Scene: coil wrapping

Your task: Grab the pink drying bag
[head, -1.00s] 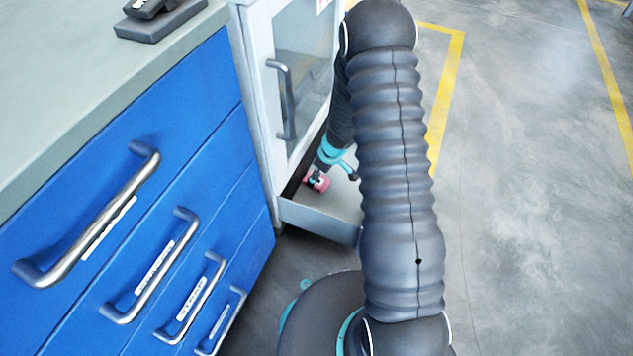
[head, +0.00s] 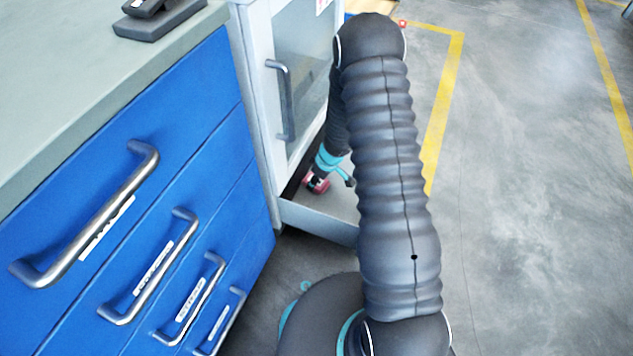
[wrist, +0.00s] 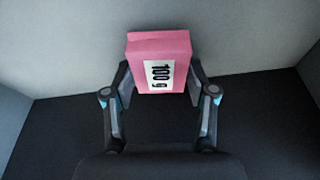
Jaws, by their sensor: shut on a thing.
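The pink drying bag (wrist: 160,50) is a small box-like packet with a white label reading "100 g". In the wrist view it sits between the two fingers of my gripper (wrist: 160,88), which are shut on its sides. My arm hides part of the drawer.
The white cabinet (head: 262,90) has a glass door with a grey handle (head: 281,100). Blue drawers (head: 200,130) with metal handles stand at the left under a grey worktop (head: 60,90). A dark device (head: 160,18) lies on the worktop. The floor (head: 540,200) at the right is clear.

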